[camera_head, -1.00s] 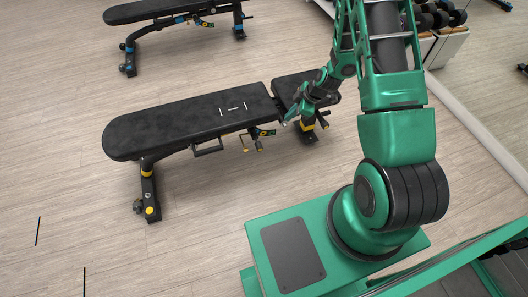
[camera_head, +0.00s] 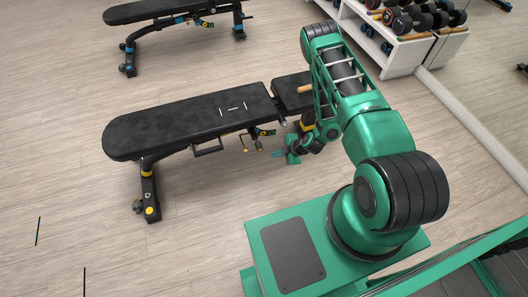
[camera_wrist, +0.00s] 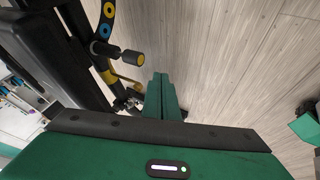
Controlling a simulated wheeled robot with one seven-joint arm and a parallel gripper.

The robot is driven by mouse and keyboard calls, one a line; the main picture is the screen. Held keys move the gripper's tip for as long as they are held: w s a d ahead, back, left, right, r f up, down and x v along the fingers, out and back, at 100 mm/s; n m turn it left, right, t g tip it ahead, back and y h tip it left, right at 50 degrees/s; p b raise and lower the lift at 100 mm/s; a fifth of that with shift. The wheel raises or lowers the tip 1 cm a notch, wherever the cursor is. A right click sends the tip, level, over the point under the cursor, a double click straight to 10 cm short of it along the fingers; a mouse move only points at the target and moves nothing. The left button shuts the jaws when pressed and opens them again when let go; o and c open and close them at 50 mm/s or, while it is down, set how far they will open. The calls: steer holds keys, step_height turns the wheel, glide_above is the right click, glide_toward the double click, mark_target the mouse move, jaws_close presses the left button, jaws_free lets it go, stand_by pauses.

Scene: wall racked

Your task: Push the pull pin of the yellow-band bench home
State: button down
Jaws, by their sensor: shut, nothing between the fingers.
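The yellow-band bench (camera_head: 190,120) stands in the middle of the head view, with a black pad and yellow bands on its frame. Small yellow-tipped parts hang under the pad near the hinge. In the wrist view a black knob with a yellow end (camera_wrist: 134,57), which looks like the pull pin, sticks out from the frame; how far it is drawn out I cannot tell. My gripper (camera_head: 277,154) is shut and empty, low beside the bench, just right of those parts. In the wrist view its green fingers (camera_wrist: 160,80) are right of and below the knob, apart from it.
A yellow bent lever (camera_wrist: 127,84) sits close to the fingers in the wrist view. A blue-band bench (camera_head: 175,12) stands at the back left. A white dumbbell rack (camera_head: 400,55) stands at the back right. The floor in front of the bench is clear.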

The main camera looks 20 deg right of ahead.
mark_target(261, 146)
steer(key=w+a+f, duration=0.3)
steer(key=w+f, duration=0.3)
steer(key=w, duration=0.1)
steer(key=shift+w+f, duration=0.25)
steer(key=shift+w, duration=0.15)
steer(key=shift+a, duration=0.1)
steer(key=shift+w+r, duration=0.1)
steer(key=shift+w, duration=1.5)
steer(key=s+d+r, duration=0.3)
steer(key=s+r, duration=0.4)
steer(key=s, duration=0.2)
steer(key=shift+s+d+r, duration=0.15)
steer(key=shift+d+r, duration=0.15)
steer(key=shift+d, duration=0.1)
